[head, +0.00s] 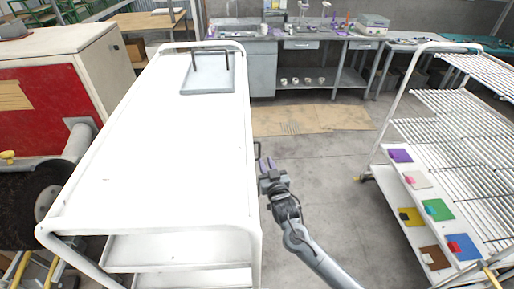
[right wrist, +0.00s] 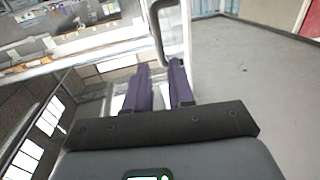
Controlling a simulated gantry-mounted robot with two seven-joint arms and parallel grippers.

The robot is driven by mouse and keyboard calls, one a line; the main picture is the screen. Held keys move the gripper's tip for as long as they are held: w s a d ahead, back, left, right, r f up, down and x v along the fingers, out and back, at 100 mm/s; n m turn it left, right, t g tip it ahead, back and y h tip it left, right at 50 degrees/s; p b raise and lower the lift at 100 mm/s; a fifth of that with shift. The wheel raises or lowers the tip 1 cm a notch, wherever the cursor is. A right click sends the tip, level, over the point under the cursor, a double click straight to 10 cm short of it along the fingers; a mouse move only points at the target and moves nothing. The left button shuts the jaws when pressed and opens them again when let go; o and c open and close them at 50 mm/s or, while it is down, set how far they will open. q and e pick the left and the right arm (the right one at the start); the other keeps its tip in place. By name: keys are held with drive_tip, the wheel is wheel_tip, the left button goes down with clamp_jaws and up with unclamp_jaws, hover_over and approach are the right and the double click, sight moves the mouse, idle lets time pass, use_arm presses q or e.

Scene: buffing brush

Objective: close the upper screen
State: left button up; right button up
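My right gripper (head: 266,164) is beside the right edge of a long white table-like unit (head: 160,140). Its two purple fingers (right wrist: 160,88) stand apart with nothing between them. A dark bar handle (head: 257,150) on the unit's right side is close to the fingertips. The handle also shows in the right wrist view (right wrist: 185,35), just beyond the fingers; contact cannot be told. A grey framed panel (head: 207,82) with a dark handle lies on the unit's far end. Which part is the upper screen is not certain. My left gripper is not in view.
A wire drying rack (head: 440,130) with coloured cards stands on the right. A red and white machine (head: 50,90) stands on the left. Workbenches (head: 310,38) line the back. Bare floor and a flat cardboard sheet (head: 310,120) lie between unit and rack.

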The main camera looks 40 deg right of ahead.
sight(260, 149)
drive_tip(key=x, duration=1)
drive_tip(key=shift+w+d+r, duration=0.1)
drive_tip(key=shift+w+r, duration=0.05)
drive_tip(key=shift+w, duration=0.2)
clamp_jaws()
